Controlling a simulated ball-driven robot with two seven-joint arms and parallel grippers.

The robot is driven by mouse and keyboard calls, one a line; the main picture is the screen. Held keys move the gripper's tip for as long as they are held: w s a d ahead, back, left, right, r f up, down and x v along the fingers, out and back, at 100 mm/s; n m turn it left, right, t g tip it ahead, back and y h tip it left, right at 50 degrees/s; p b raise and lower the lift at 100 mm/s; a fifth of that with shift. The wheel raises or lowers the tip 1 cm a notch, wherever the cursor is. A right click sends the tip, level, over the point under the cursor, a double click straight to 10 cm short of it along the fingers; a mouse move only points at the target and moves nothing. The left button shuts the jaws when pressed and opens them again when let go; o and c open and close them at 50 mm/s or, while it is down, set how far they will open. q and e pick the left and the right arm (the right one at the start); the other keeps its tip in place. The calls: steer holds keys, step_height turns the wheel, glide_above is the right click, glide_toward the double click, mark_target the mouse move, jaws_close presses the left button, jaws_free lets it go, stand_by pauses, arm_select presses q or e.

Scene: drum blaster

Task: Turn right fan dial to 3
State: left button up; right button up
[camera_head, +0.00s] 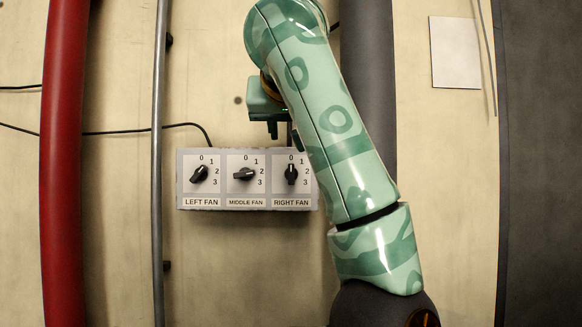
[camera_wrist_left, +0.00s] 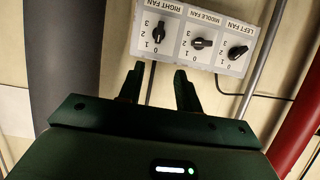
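A grey control panel (camera_head: 221,203) on the wall carries three black dials. The right fan dial (camera_head: 291,174) stands upright with its pointer at 0. It also shows in the left wrist view (camera_wrist_left: 160,33), upside down, with its scale of 0 to 3. My left gripper (camera_head: 281,132) is just above the panel's top edge, near the right fan dial and partly hidden behind my arm. In the left wrist view my left gripper (camera_wrist_left: 160,90) has its fingers apart with nothing between them, and the dial lies beyond the fingertips. My right gripper is not in view.
The middle fan dial (camera_head: 244,174) lies nearly level, around 2. The left fan dial (camera_head: 199,174) is tilted to the upper right. A red pipe (camera_head: 63,160), a thin grey pipe (camera_head: 158,200) and a thick dark pipe (camera_head: 368,60) run along the wall.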

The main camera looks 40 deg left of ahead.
mark_target(291, 168)
arm_select(q)
steer(key=p+x, duration=0.4)
steer(key=x, duration=1.1)
steer(key=shift+w+d, duration=0.15)
steer(key=shift+w, duration=0.1)
steer(key=shift+w+a+f+p, duration=0.3)
steer(key=shift+w+a+f, duration=0.1)
steer(key=shift+w, duration=0.1)
steer(key=shift+s+d+r, duration=0.1)
jaws_close()
